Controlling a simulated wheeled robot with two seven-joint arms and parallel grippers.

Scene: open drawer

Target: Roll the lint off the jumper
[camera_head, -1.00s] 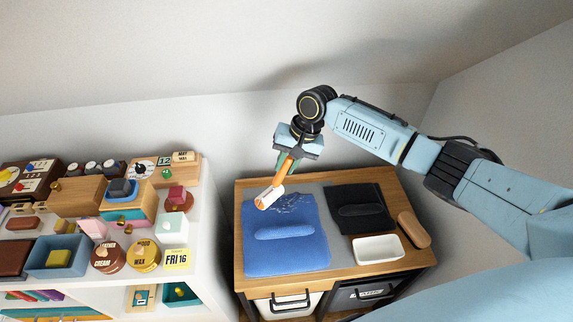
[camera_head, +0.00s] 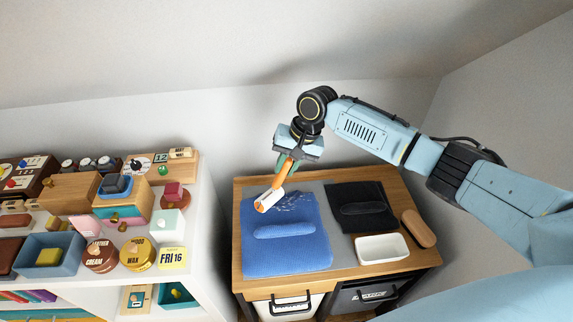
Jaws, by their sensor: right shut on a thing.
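The blue jumper (camera_head: 287,250) lies folded on the grey mat on the wooden table. White streaks of lint (camera_head: 296,200) show on its upper part. My right gripper (camera_head: 287,166) is shut on the orange handle of the lint roller (camera_head: 271,198). The roller's white head is over the jumper's upper left part, close to the lint's left end; I cannot tell whether it touches the cloth. My left gripper is not in view.
A black folded garment (camera_head: 361,216), a white tray (camera_head: 382,249) and a wooden brush-like block (camera_head: 419,228) are right of the jumper on the table (camera_head: 240,220). A crowded white shelf (camera_head: 205,230) stands to the left.

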